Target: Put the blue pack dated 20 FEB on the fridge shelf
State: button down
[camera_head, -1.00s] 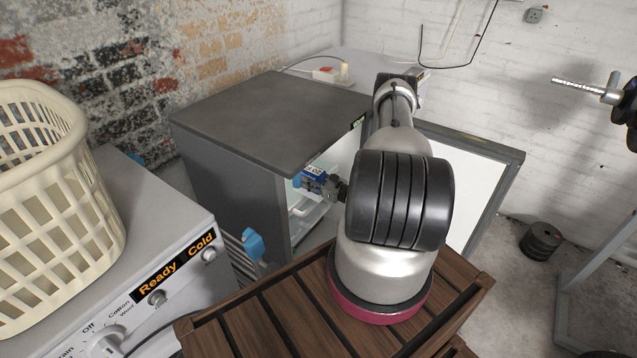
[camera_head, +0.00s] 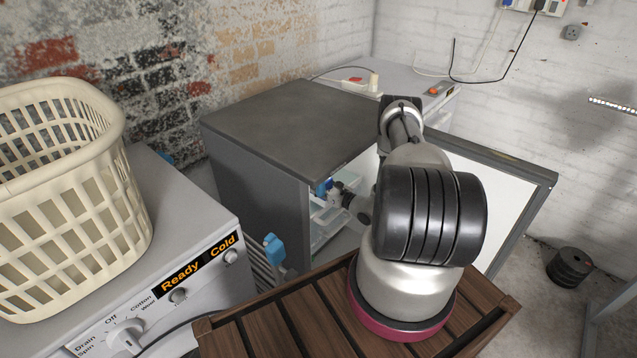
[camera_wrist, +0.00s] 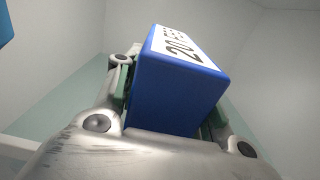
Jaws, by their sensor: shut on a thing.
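The blue pack (camera_wrist: 160,95) fills the middle of the wrist view, with a white label on which "20 FE" can be partly read. My gripper (camera_wrist: 172,100) is shut on it, with a finger on each side. In the head view my gripper (camera_head: 336,193) is inside the opening of the grey fridge (camera_head: 262,185), and only a little of the blue pack (camera_head: 322,188) shows beside it. The fridge door (camera_head: 500,200) stands open to the right. A pale fridge shelf (camera_head: 326,222) shows below the gripper. Whether the pack touches any shelf cannot be told.
A washing machine (camera_head: 190,240) with a cream laundry basket (camera_head: 60,200) on top stands at the left. A light blue thing (camera_head: 274,250) hangs on a rack beside the fridge. Dark round weights (camera_head: 569,267) lie on the floor at the right.

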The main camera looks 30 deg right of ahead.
jog(key=c, duration=0.8)
grip_release()
jog(key=shift+s, duration=0.1)
jog(key=v, duration=1.1)
jog(key=shift+s+d, duration=0.15)
jog(key=shift+s, duration=0.25)
